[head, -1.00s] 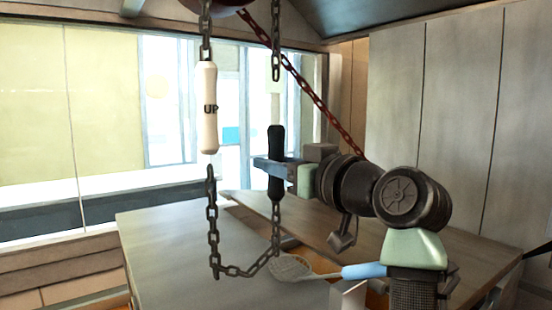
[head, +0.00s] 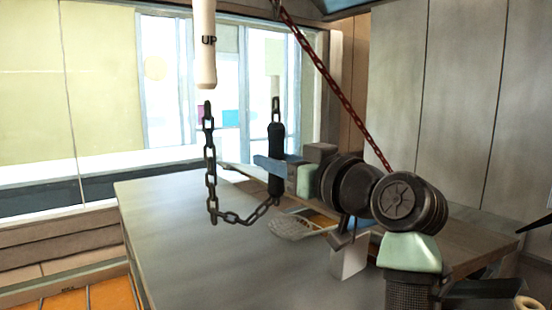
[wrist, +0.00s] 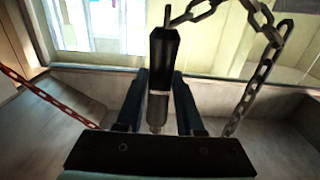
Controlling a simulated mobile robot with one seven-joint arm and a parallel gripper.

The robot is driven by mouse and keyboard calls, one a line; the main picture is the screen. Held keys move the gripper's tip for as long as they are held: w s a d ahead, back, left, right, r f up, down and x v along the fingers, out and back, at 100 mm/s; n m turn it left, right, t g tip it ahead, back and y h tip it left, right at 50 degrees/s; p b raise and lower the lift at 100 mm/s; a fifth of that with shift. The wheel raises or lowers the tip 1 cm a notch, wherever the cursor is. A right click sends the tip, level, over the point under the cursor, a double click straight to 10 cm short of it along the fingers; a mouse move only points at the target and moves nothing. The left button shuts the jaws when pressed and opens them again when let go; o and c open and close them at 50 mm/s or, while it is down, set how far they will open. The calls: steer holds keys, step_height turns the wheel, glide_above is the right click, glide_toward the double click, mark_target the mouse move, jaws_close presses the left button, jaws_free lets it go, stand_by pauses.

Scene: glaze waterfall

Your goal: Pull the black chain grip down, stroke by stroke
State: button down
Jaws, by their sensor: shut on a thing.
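The black chain grip (head: 276,146) hangs upright in the head view, low over the table. My gripper (head: 272,168) is shut on its middle from the right. In the wrist view the black grip (wrist: 164,60) stands between my two blue fingers (wrist: 159,105). The white grip marked UP (head: 206,45) hangs higher at the left, its top cut off by the picture edge.
The grey table (head: 220,270) lies under the chain. A slotted spatula head (head: 297,228) and a white block-like thing (head: 349,256) lie near my arm. A red chain (head: 340,88) runs slanting behind. The table's left part is clear.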

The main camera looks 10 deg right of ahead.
steer(key=shift+f, duration=0.15)
step_height(320, 180, up, 17)
steer(key=p, duration=1.2)
steer(key=shift+r+p, duration=0.2)
steer(key=shift+p, duration=0.1)
step_height(320, 180, down, 5)
steer(key=b, duration=0.4)
steer(key=shift+f, duration=0.1)
step_height(320, 180, up, 5)
steer(key=p, duration=0.4)
steer(key=shift+c, duration=2)
jaws_free()
